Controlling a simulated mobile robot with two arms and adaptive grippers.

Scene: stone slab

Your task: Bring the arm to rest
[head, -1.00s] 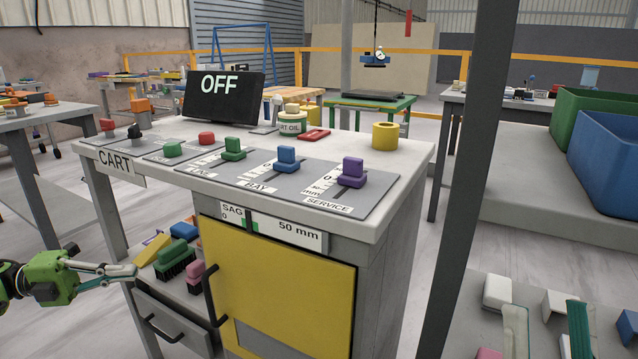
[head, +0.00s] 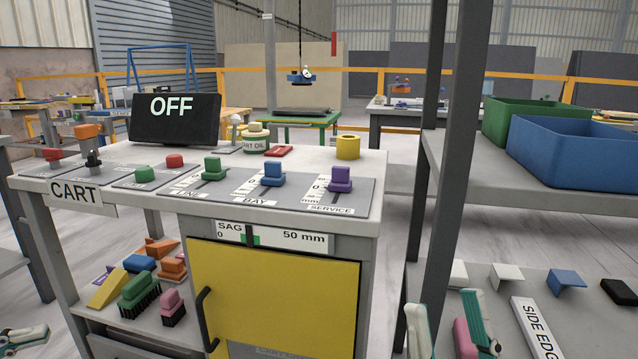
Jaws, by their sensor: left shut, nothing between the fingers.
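My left gripper (head: 24,338) shows only in part at the bottom left corner of the head view. Its fingers are together and nothing shows between them. It is apart from the cart (head: 72,193), to the left of its lower shelf. My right gripper (head: 446,322) is at the bottom, right of the yellow door, with two teal-lined fingers spread apart. A pink object (head: 464,340) shows between these fingers, seemingly on the surface behind them. The rest of both arms is out of view.
The cart top holds coloured sliders, a black OFF display (head: 175,120) and a yellow ring (head: 348,147). Blocks and brushes (head: 139,287) crowd its lower shelf. A dark post (head: 452,170) stands right of it, beside a shelf with green and blue bins (head: 575,155).

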